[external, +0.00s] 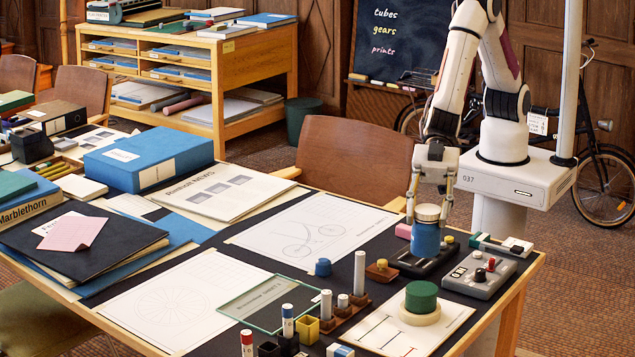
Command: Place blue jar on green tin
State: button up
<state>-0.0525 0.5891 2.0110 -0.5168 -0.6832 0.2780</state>
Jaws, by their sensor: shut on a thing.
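The blue jar (425,240) has a cream lid and stands upright at the right side of the table. My gripper (429,213) points down from above, with one finger on each side of the jar's lid, shut on it. The jar is in front of or over a black tray (442,266); I cannot tell whether its base touches it. The green tin (421,294) is a short round can nearer the camera, sitting on a cream ring (420,316) over a white sheet. Nothing is on top of the tin.
A grey control box (480,276) with knobs stands right of the jar. Left of the tin are a wooden block with upright cylinders (343,312), a tall white cylinder (359,273) and a small blue cap (323,267). A glass plate (270,303) lies farther left.

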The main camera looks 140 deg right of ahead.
aim_at(425, 248)
jog(key=shift+f, duration=2.25)
jog(key=shift+f, duration=1.9)
jog(key=o, duration=1.4)
jog(key=shift+f, duration=0.15)
jog(key=v, duration=1.2)
jog(key=shift+r, duration=0.2)
